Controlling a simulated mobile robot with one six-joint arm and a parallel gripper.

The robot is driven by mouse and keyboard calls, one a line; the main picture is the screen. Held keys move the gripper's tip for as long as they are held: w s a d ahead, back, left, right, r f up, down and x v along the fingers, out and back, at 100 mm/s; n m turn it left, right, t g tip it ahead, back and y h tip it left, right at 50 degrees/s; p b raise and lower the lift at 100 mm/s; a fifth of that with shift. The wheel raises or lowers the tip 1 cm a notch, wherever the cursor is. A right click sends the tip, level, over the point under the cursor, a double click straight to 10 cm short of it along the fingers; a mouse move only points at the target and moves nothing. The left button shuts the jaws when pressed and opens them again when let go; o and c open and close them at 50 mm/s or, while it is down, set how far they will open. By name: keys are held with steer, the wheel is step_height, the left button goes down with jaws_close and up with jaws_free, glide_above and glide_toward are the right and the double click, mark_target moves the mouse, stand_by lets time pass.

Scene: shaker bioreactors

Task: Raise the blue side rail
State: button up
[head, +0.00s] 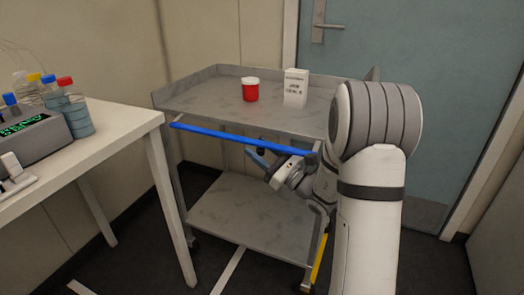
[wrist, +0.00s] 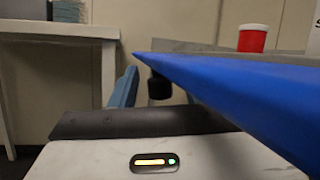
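The blue side rail (head: 225,135) runs along the near side of the grey cart, at about the height of its upper shelf. It slopes slightly down to the right in the head view. In the wrist view the rail (wrist: 240,88) is large and close, crossing the right half. My gripper (head: 270,157) is just below the rail, near its middle and right part. One blue-grey finger (wrist: 125,88) shows left of centre, apart from the rail; the other is hidden behind the rail. The fingers look spread, with nothing seen held between them. A black knob (wrist: 158,87) shows beside the visible finger.
The cart's upper shelf (head: 205,97) carries a red jar with a white lid (head: 250,92) and a white box (head: 295,88). A white bench (head: 110,135) with bottles stands left. A door (head: 440,90) is behind. The lower shelf (head: 245,215) is empty.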

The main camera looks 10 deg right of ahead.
steer(key=c, duration=0.9)
steer(key=shift+d, duration=0.1)
jaws_close()
steer(key=shift+r, duration=0.2)
